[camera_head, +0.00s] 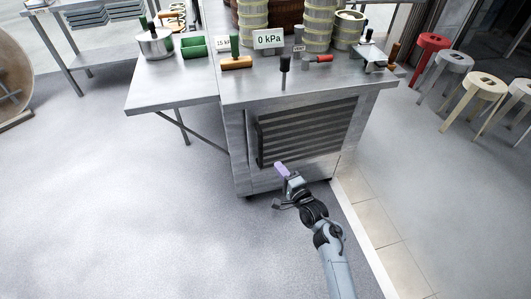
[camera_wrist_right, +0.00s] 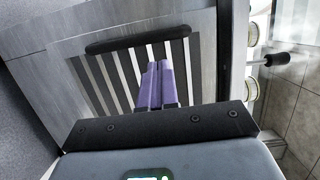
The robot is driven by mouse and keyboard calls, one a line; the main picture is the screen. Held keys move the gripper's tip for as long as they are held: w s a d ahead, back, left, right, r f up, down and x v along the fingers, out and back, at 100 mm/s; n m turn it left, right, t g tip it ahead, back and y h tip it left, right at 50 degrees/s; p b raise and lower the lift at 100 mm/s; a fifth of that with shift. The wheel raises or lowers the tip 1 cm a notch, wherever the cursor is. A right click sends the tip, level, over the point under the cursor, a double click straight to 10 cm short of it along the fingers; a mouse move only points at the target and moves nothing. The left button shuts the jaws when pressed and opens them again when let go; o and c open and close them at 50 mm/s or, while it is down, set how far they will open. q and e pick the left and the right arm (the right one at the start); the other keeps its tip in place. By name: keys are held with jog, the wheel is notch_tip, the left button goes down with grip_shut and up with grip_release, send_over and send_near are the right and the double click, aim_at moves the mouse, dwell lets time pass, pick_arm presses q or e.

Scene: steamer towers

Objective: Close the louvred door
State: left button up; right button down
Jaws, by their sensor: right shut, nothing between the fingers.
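The louvred door (camera_head: 308,130) is a panel of dark horizontal slats in the front of the steel counter, with a dark bar handle (camera_head: 259,140) along its left edge. It looks nearly flush with the front; I cannot tell whether a small gap is left. In the right wrist view the slats (camera_wrist_right: 112,75) and handle (camera_wrist_right: 138,40) show ahead of the fingers. My right gripper (camera_head: 281,169) has purple fingers, shut and empty, at the door's lower left edge. It also shows in the wrist view (camera_wrist_right: 157,68). I cannot tell whether it touches the door. My left gripper is out of view.
A side table (camera_head: 165,88) joins on the left. Stools (camera_head: 452,62) stand at right. The floor in front is clear.

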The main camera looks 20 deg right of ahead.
aim_at(262, 145)
jog(key=w+b, duration=0.1)
jog(key=w, duration=0.2)
jog(key=w+a+b, duration=0.1)
jog(key=w+b, duration=0.2)
jog(key=w, duration=0.2)
jog(key=shift+w+a+f+b, duration=0.15)
jog(key=shift+w+b, duration=0.15)
jog(key=shift+w+a+b, duration=0.2)
jog(key=shift+w+b, duration=0.2)
jog(key=shift+w, duration=0.35)
jog(key=shift+w+d, duration=0.1)
jog(key=shift+d, duration=0.05)
